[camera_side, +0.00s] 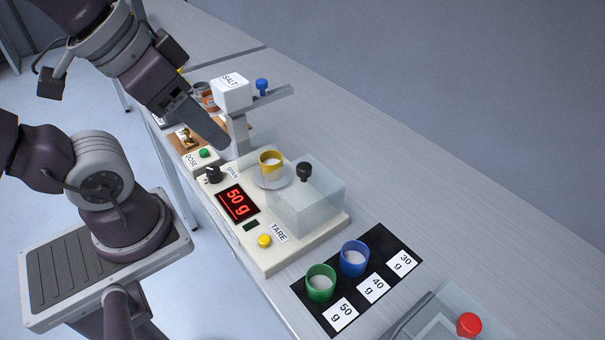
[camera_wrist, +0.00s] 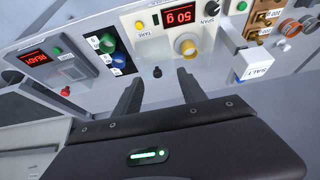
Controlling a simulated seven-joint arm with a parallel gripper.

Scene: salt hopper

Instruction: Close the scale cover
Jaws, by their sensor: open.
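The clear scale cover (camera_side: 318,208) sits on the right part of the cream scale (camera_side: 268,258), with a black knob (camera_side: 304,170) on top. A yellow cup of white salt (camera_side: 270,163) stands on the round pan beside the cover and appears to be outside it. The red display (camera_side: 237,202) reads 50 g. My gripper (camera_side: 214,135) is above the scale's left end, left of the salt spout and apart from the knob. In the wrist view my open, empty gripper (camera_wrist: 160,75) has the knob (camera_wrist: 157,72) between its fingertips in line of sight. The cover is hard to see there.
The white SALT hopper (camera_side: 231,93) and its arm stand behind the gripper. Green (camera_side: 320,288) and blue (camera_side: 354,264) cups stand on a black mat (camera_side: 385,243). A clear box with a red knob (camera_side: 468,325) is at the lower right. The bench behind the scale is bare.

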